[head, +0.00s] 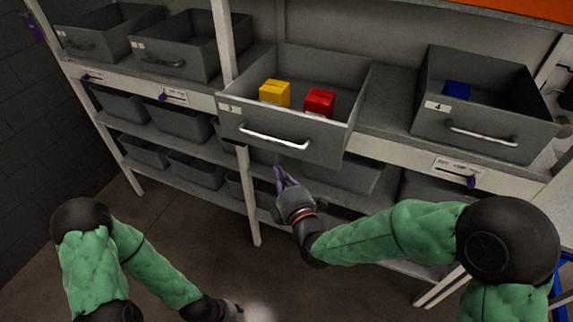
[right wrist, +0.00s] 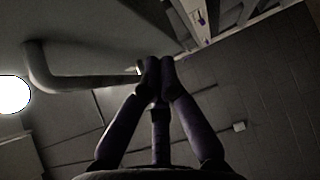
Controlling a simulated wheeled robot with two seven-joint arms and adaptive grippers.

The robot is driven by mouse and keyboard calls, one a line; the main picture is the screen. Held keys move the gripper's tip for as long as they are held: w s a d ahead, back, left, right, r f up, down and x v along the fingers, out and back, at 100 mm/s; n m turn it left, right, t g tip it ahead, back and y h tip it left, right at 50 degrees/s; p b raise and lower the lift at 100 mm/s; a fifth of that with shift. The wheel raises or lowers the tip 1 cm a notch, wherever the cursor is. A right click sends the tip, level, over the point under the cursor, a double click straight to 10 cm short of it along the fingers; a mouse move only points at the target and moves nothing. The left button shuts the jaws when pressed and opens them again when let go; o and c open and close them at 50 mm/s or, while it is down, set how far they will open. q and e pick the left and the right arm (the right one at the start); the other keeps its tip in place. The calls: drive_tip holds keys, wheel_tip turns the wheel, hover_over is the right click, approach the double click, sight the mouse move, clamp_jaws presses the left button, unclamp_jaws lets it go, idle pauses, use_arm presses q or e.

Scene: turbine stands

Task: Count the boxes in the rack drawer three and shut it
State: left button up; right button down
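Drawer three (head: 335,140) is a grey drawer pulled out from the middle of the rack, with a small number label at its front left. A yellow box (head: 275,94) and a red box (head: 319,103) stand in it; its near floor is hidden by the front wall. Its silver handle (head: 274,138) also shows in the right wrist view (right wrist: 85,86). My right gripper (head: 281,176) is just below the handle, its fingertips (right wrist: 160,66) together with nothing seen between them. My left gripper (head: 236,313) is low at the bottom edge, mostly cut off.
Drawer four (head: 480,138), to the right, is pulled out and holds a blue box (head: 456,90). Two more grey drawers (head: 176,58) stand at the upper left. Lower shelves hold several grey bins (head: 180,122). A white rack post (head: 247,190) stands left of my right gripper. The floor in front is clear.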

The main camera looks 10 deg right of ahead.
drive_tip(key=shift+w+d, duration=0.6)
drive_tip(key=shift+w, duration=0.15)
drive_tip(key=shift+w+d, duration=0.55)
drive_tip(key=shift+w, duration=0.2)
drive_tip(key=w+d+b, duration=0.3)
drive_tip(key=w, duration=0.2)
drive_tip(key=w+d+b, duration=0.3)
drive_tip(key=w+d, duration=0.1)
drive_tip(key=w, duration=0.1)
drive_tip(key=w+d+b, duration=0.3)
drive_tip(key=w, duration=0.2)
drive_tip(key=shift+w+d+f+b, duration=0.1)
drive_tip(key=shift+w+d+b, duration=0.1)
drive_tip(key=shift+b, duration=0.1)
drive_tip(key=shift+w+d, duration=0.3)
drive_tip(key=shift+w, duration=0.15)
drive_tip(key=shift+b, duration=0.3)
